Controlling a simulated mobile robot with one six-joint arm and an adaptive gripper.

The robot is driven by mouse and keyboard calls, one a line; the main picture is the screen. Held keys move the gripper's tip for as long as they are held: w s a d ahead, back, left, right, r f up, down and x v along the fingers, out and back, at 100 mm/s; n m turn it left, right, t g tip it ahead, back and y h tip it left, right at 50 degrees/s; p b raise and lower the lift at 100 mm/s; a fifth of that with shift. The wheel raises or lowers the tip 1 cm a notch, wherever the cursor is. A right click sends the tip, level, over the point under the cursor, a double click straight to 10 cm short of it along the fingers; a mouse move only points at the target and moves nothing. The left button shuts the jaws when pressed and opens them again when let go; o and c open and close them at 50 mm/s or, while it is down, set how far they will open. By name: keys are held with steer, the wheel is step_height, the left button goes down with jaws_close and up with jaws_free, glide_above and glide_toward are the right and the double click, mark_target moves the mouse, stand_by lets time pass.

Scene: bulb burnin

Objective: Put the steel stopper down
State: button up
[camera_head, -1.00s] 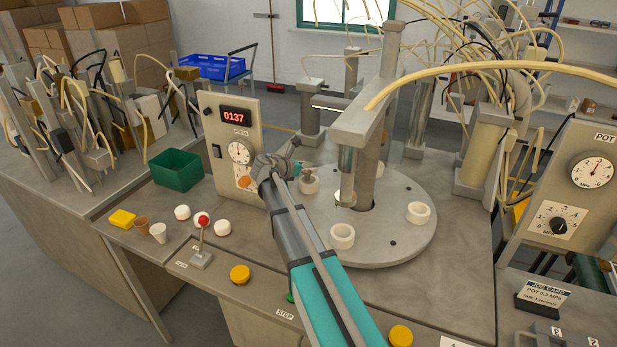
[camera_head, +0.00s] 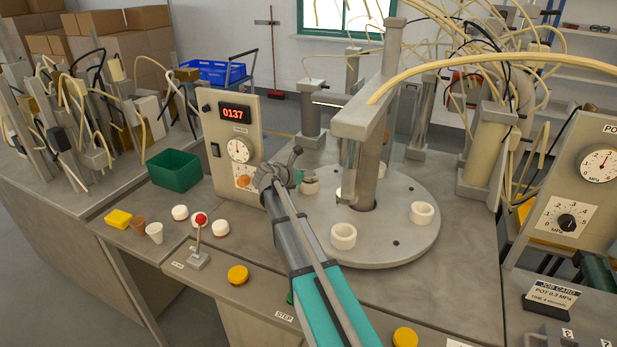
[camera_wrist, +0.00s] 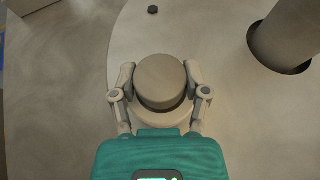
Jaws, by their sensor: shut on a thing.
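The steel stopper (camera_wrist: 161,80) is a dull round grey-beige cylinder in the middle of the wrist view. My gripper (camera_wrist: 160,84) is shut on it, with one finger on each side. A paler round rim (camera_wrist: 160,116) shows just below the stopper, over the round plate; whether the stopper touches it I cannot tell. In the head view my gripper (camera_head: 300,177) is over the left edge of the grey round plate (camera_head: 400,240), beside a pale cup (camera_head: 310,188). My arm and gripper hide most of the stopper there.
Two white ring cups (camera_head: 343,236) (camera_head: 423,213) stand on the plate. A central column (camera_head: 368,170) with an overhanging arm rises to the right. The panel reading 0137 (camera_head: 235,113) stands close on the left.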

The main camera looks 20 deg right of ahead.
steer(key=shift+f, duration=0.15)
steer(key=o, duration=1.2)
steer(key=shift+o, duration=0.2)
steer(key=shift+r, duration=0.2)
steer(key=p+v, duration=0.2)
steer(key=v, duration=0.4)
steer(key=shift+p, duration=0.3)
steer(key=shift+v, duration=0.75)
